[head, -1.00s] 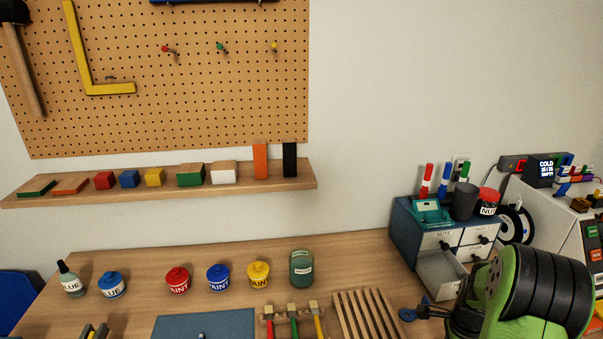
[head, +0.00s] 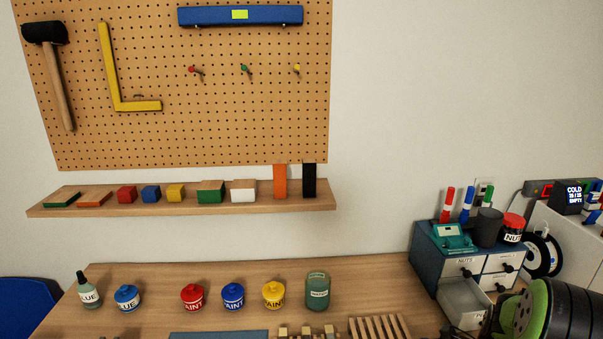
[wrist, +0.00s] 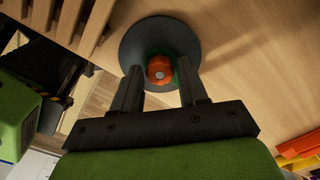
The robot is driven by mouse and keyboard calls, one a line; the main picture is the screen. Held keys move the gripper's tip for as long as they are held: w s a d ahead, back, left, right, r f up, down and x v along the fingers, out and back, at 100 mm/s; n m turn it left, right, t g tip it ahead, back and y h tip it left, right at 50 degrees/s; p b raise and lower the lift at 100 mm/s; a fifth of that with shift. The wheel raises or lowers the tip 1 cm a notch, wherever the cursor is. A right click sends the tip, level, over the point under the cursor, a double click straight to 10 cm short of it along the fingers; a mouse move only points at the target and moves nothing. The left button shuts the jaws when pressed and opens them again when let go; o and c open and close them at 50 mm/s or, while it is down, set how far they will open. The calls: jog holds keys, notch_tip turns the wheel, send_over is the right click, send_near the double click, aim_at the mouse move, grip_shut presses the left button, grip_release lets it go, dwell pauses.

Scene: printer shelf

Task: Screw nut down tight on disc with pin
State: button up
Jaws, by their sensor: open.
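In the wrist view, a round dark grey disc (wrist: 138,41) lies on the wooden surface. An orange lobed nut (wrist: 160,67) sits over the disc's middle, with a small grey pin end showing at its centre. A green part (wrist: 183,74) shows behind the nut, mostly hidden. My gripper (wrist: 160,69) is open, with one finger on each side of the nut. I cannot tell whether the fingers touch it. In the head view the disc, nut and gripper are out of sight.
A slatted wooden rack (wrist: 83,20) lies close to the disc in the wrist view. In the head view, a blue drawer cabinet (head: 428,262) with one drawer (head: 464,302) pulled out stands at the right. Paint pots and a jar (head: 318,291) stand along the bench.

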jog(key=n, duration=0.6)
jog(key=shift+n, duration=0.4)
jog(key=n, duration=0.7)
jog(key=shift+n+b, duration=0.3)
jog(key=shift+n, duration=0.1)
jog(key=c, duration=0.5)
jog(key=m, duration=0.5)
jog(key=shift+c, duration=0.2)
jog(key=m, duration=0.8)
jog(key=shift+m, duration=0.3)
jog(key=m, duration=0.3)
jog(key=shift+m, duration=0.4)
jog(key=o, duration=0.5)
jog(key=shift+o, duration=0.2)
